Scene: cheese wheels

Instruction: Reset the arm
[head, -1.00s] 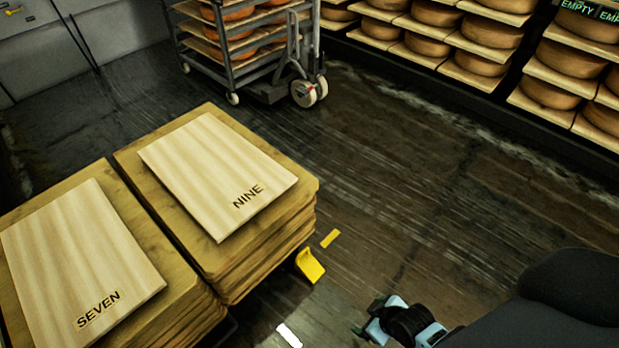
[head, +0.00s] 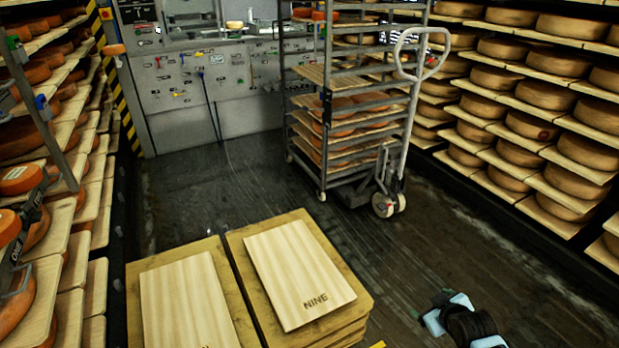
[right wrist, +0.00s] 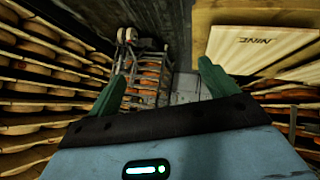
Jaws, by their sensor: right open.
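My right gripper (head: 430,307) is at the lower right of the head view, above the dark floor and to the right of the stacked boards. In the right wrist view its two green fingers stand wide apart, with nothing between them (right wrist: 160,80). My left gripper is not in view.
A pale board marked NINE (head: 298,275) lies on a board stack, with another pale board (head: 187,305) beside it. A wheeled rack (head: 350,130) with cheeses stands behind. Cheese shelves line the left (head: 75,240) and right (head: 535,185).

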